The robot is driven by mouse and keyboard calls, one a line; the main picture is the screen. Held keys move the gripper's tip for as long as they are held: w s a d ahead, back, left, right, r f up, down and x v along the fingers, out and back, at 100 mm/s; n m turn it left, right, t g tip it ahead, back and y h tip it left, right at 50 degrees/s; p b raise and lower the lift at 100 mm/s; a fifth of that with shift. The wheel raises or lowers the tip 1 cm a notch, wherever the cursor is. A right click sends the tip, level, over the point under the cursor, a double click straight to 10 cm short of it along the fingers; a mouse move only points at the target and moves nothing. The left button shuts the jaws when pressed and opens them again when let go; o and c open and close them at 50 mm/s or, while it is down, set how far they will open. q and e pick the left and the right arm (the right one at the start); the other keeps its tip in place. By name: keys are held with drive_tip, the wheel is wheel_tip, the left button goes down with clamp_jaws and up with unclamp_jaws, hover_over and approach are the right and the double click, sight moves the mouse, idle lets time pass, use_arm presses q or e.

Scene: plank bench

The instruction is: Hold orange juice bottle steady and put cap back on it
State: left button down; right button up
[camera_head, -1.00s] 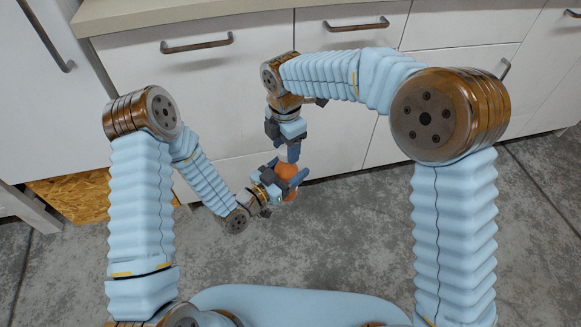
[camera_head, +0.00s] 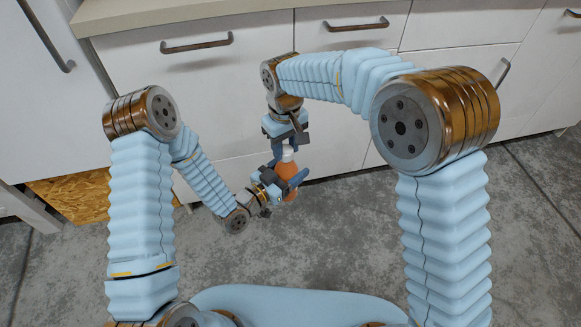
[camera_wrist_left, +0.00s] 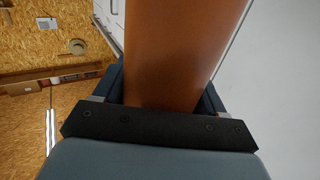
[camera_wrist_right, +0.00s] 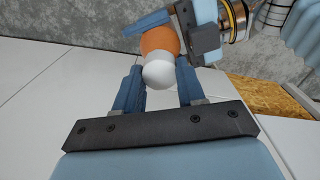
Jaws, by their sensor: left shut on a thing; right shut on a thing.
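The orange juice bottle (camera_head: 287,171) is held in the air in front of the drawers, between the fingers of my left gripper (camera_head: 284,176). In the left wrist view its orange side (camera_wrist_left: 180,50) fills the space between the fingers. My right gripper (camera_head: 286,147) is above the bottle, pointing down, shut on the white cap (camera_head: 287,154). In the right wrist view the rounded white cap (camera_wrist_right: 158,74) is between the fingertips, in line with the orange bottle (camera_wrist_right: 160,40). The cap appears to meet the bottle's top; whether it is seated is hidden.
White drawer fronts (camera_head: 240,110) with metal handles stand close behind the grippers, under a pale countertop (camera_head: 180,12). A chipboard panel (camera_head: 75,200) is at the left. The grey floor (camera_head: 350,225) below and to the right is clear.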

drive_tip(key=m, duration=0.7)
drive_tip(key=shift+m, duration=0.3)
drive_tip(key=o, duration=1.2)
drive_tip(key=shift+o, duration=0.2)
drive_tip(key=shift+r, duration=0.1)
wheel_tip(320, 180, up, 12)
